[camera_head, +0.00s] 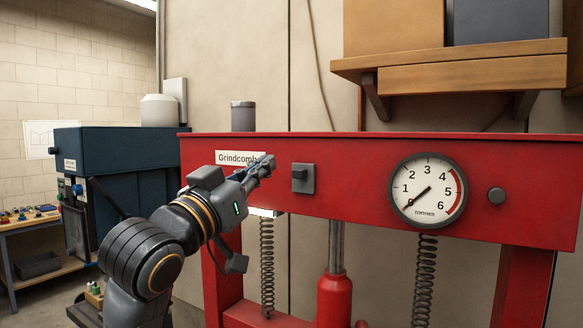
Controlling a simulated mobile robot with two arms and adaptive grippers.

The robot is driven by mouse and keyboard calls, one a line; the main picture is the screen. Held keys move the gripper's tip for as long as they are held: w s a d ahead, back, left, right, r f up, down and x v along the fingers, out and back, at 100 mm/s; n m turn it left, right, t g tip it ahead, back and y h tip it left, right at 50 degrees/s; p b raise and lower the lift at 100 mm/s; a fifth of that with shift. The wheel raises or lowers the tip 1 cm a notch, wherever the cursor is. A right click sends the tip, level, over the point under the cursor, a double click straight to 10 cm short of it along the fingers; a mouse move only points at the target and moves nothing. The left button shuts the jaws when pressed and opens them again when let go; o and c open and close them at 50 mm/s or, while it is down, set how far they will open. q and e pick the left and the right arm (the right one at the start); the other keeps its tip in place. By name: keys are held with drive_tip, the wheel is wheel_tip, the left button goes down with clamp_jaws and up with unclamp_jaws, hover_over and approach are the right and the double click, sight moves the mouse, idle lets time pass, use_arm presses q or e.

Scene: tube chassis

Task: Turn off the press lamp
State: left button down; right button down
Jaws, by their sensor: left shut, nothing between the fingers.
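The red press (350,150) fills the middle and right of the head view. A grey switch box (303,178) with a dark protruding lever or rocker sits on its crossbeam. A bright white strip (265,212), which looks like the lit press lamp, shows at the beam's lower edge, partly behind my left arm. My left gripper (268,163) is shut and empty, in front of the beam just left of the switch box, its tips pointing right and up. In the picture a small gap separates them from the box. My right gripper is not in view.
A round gauge (427,189) and a dark round knob (496,195) are on the beam to the right. The Grindcomb label (232,158) is partly covered by my gripper. A wooden shelf (470,75) hangs above. A blue machine (120,160) stands behind at left.

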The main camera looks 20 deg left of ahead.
sight(303, 134)
use_arm(q)
drive_tip(key=shift+w, duration=0.1)
drive_tip(key=p+x, duration=0.2)
drive_tip(key=x, duration=0.1)
drive_tip(key=p+x, duration=0.2)
drive_tip(key=x, duration=0.2)
drive_tip(key=p+x, duration=0.2)
drive_tip(key=x, duration=0.1)
drive_tip(key=shift+w+d+r, duration=0.1)
drive_tip(key=shift+w+r, duration=0.05)
drive_tip(key=shift+r, duration=0.2)
wheel_tip(303, 134, down, 3)
drive_tip(key=shift+p, duration=0.5)
drive_tip(key=shift+s+f, duration=0.25)
drive_tip(key=shift+f, duration=0.65)
wheel_tip(303, 134, down, 3)
drive_tip(key=shift+f+b, duration=0.1)
drive_tip(key=shift+b, duration=0.75)
